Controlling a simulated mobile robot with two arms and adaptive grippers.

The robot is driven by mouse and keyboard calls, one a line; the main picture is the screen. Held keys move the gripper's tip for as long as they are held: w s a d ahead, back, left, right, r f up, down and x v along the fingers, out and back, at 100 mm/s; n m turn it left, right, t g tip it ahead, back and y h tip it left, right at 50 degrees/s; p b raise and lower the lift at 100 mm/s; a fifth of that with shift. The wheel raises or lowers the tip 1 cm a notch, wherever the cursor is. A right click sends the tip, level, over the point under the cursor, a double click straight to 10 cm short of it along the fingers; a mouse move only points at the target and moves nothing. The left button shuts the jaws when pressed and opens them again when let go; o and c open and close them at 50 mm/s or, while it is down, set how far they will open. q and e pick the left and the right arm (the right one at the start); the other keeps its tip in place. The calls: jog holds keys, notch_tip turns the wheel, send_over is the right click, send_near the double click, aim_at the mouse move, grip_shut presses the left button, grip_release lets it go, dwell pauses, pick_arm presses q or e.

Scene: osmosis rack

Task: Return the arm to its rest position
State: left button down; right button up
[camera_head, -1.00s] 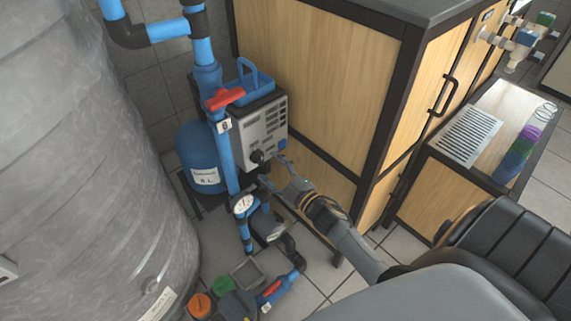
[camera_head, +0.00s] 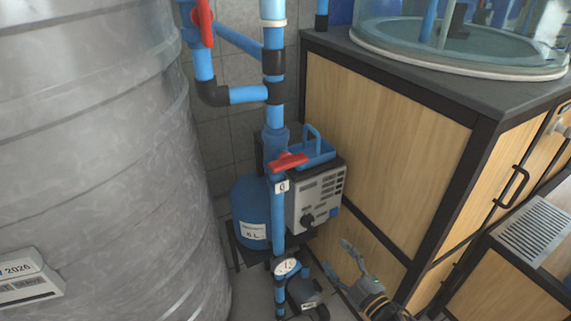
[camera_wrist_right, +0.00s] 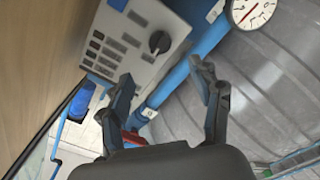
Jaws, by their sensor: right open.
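My right gripper (camera_head: 352,266) is at the lower middle of the head view, in front of the wooden cabinet and below the grey control box (camera_head: 317,196). Its two fingers are apart with nothing between them. In the right wrist view the open fingers (camera_wrist_right: 165,100) point toward the control box (camera_wrist_right: 135,38) with its black knob (camera_wrist_right: 159,42) and a blue pipe (camera_wrist_right: 190,65). The gripper looks apart from the knob. My left gripper is in neither view.
A large grey tank (camera_head: 100,150) fills the left. Blue pipes with a red valve handle (camera_head: 288,161), a pressure gauge (camera_head: 287,267) and a blue vessel (camera_head: 249,205) stand in the middle. A wooden cabinet (camera_head: 385,140) with a glass basin (camera_head: 460,45) on top bounds the right.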

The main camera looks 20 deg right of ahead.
jog(key=s+a+f+m+g+h, duration=0.15)
jog(key=s+f+m+g, duration=0.25)
jog(key=f, duration=0.4)
jog(key=s+a+f+m+g+h, duration=0.1)
jog(key=s+f+m+g+h, duration=0.25)
jog(key=f, duration=0.45)
jog(key=s+a+f+m+g+y, duration=0.1)
jog(key=s+a+f+g, duration=0.3)
jog(key=s, duration=0.2)
jog(key=s+a+f+m+g+y, duration=0.1)
jog(key=s+a+f+g+y, duration=0.1)
jog(key=s+a+f+g, duration=0.35)
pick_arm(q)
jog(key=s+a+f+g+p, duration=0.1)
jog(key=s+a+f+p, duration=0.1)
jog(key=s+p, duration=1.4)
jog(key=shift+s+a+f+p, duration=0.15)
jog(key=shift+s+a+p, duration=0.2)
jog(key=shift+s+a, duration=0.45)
pick_arm(e)
jog(key=s+d, duration=0.2)
jog(key=s, duration=0.8)
jog(key=s+d+f, duration=0.1)
jog(key=s+d, duration=0.2)
jog(key=s, duration=0.6)
jog(key=shift+s+f+h, duration=0.2)
jog(key=shift+s+h, duration=0.1)
jog(key=shift+s, duration=0.1)
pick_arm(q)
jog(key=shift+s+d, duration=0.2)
